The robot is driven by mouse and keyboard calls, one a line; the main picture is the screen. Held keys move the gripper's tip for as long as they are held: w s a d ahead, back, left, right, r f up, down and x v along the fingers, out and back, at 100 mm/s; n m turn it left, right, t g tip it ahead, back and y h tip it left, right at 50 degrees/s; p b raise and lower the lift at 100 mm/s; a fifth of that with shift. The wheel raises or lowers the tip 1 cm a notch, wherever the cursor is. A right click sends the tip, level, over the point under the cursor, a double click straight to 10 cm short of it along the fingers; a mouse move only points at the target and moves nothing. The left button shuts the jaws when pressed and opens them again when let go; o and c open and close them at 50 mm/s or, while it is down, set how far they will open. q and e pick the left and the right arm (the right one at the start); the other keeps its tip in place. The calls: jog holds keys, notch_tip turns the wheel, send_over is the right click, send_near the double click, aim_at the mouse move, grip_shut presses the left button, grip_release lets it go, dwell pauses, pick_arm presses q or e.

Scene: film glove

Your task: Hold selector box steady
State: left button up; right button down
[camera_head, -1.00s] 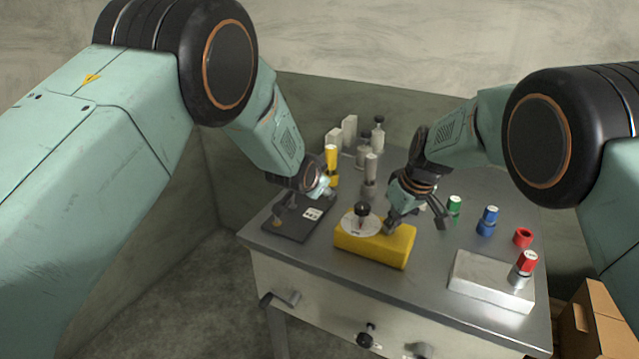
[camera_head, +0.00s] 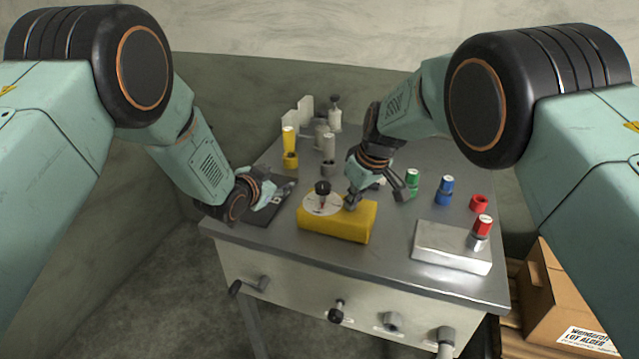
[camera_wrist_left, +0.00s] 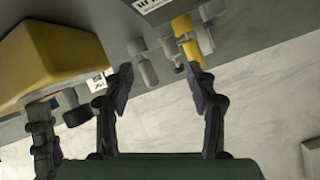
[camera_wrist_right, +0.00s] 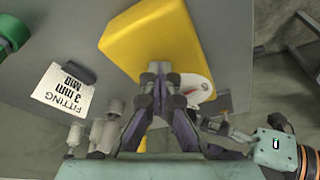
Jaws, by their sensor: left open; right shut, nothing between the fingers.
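The selector box is a yellow block (camera_head: 345,222) near the front middle of the table, with a white dial (camera_head: 312,207) and a black knob (camera_head: 322,187) on it. My right gripper (camera_head: 352,200) is shut and empty, its tips at the box's back edge beside the dial. The right wrist view shows the tips in front of the yellow box (camera_wrist_right: 152,40); I cannot tell whether they touch. My left gripper (camera_head: 284,190) is open and empty, left of the box above a dark pad (camera_head: 268,212). The left wrist view shows the box (camera_wrist_left: 50,65) outside its fingers (camera_wrist_left: 160,88).
A yellow cylinder (camera_head: 289,140) and several grey fittings (camera_head: 328,125) stand at the back left. Green (camera_head: 412,180), blue (camera_head: 445,188) and red (camera_head: 479,203) parts stand at the right, behind a pale block (camera_head: 450,245) with a red-capped fitting. A carton (camera_head: 560,300) is right of the table.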

aim_at(324, 186)
pick_arm(q)
jog(key=s+h, duration=0.1)
jog(key=s, duration=0.1)
jog(key=s+d+h, duration=0.1)
jog(key=s, duration=0.1)
jog(key=s+d+t+h, duration=0.1)
jog(key=s+h, duration=0.1)
jog(key=shift+s+d+f, duration=0.15)
jog(key=shift+s+f, duration=0.05)
jog(key=shift+s, duration=0.1)
jog(key=s+d+r+h, duration=0.2)
jog(key=s+h, duration=0.2)
jog(key=s, duration=0.2)
jog(key=shift+t, duration=0.3)
jog(key=x, duration=1.2)
jog(key=shift+w+a+f, duration=0.1)
jog(key=shift+a+f, duration=0.15)
jog(key=shift+c, duration=0.4)
jog(key=c, duration=1.1)
jog(key=shift+d, duration=0.1)
jog(key=shift+n+y, duration=0.3)
jog(key=shift+y, duration=0.1)
